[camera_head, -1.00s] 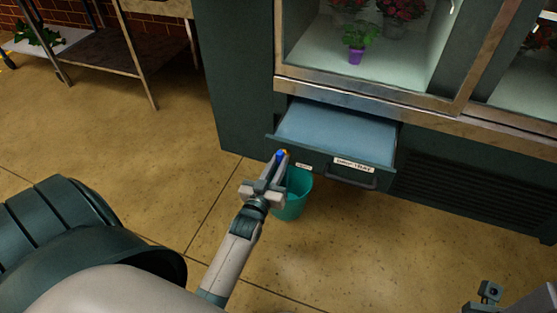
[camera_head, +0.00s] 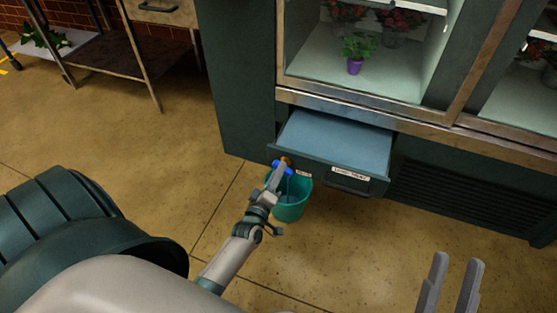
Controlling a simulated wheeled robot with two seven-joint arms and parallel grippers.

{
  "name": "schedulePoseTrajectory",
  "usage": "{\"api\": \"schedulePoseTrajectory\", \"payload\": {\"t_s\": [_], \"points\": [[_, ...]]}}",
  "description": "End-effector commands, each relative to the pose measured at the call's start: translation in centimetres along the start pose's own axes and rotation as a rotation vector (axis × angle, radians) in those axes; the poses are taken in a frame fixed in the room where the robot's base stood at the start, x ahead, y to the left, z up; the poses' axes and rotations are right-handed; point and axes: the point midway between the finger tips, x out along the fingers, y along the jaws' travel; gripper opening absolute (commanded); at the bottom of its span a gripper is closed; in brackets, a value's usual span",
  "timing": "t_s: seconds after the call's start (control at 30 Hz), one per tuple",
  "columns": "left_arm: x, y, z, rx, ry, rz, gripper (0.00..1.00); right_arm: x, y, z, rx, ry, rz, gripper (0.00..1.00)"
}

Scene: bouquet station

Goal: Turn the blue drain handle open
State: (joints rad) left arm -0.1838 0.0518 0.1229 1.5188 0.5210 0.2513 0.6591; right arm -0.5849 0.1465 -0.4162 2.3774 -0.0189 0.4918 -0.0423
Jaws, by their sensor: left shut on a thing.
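The blue drain handle (camera_head: 276,163) sits by a brass-coloured tap (camera_head: 287,160) at the front left of the pulled-out drawer (camera_head: 335,140). My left gripper (camera_head: 276,174) is shut on the handle, and its fingers hide part of it. Blue shows on both sides of the fingers. A teal bucket (camera_head: 292,211) stands on the floor below the tap. A bluish streak shows between tap and bucket, probably water. My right gripper (camera_head: 452,282) is at the lower right with its two fingers apart, empty and away from the handle.
The drawer has a label and a dark pull (camera_head: 347,189) on its front. A glass-fronted flower cabinet (camera_head: 360,98) stands above it. A metal worktable (camera_head: 125,52) is at the upper left. The floor (camera_head: 150,170) is clear around the bucket.

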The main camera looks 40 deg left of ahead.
Motion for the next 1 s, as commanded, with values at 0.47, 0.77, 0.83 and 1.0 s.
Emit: {"api": "schedulePoseTrajectory", "payload": {"t_s": [0.47, 0.77, 0.83, 1.0], "points": [[0.02, -0.33, -0.04, -0.386, 0.001, 0.001, 0.00, -0.40, -0.33, 0.51, 0.008, -0.034, 0.000, 0.31], [0.00, -0.37, 0.06, -0.484, 0.000, 0.000, 0.00, -0.12, -0.16, 0.20, 0.004, -0.015, -0.001, 0.31], [0.00, -0.38, 0.07, -0.492, 0.000, 0.000, 0.00, -0.04, -0.11, 0.17, 0.002, -0.012, -0.002, 0.31], [-0.01, -0.38, 0.07, -0.496, 0.000, 0.000, 0.00, -0.02, -0.08, 0.16, 0.001, -0.011, -0.002, 0.31]]}}
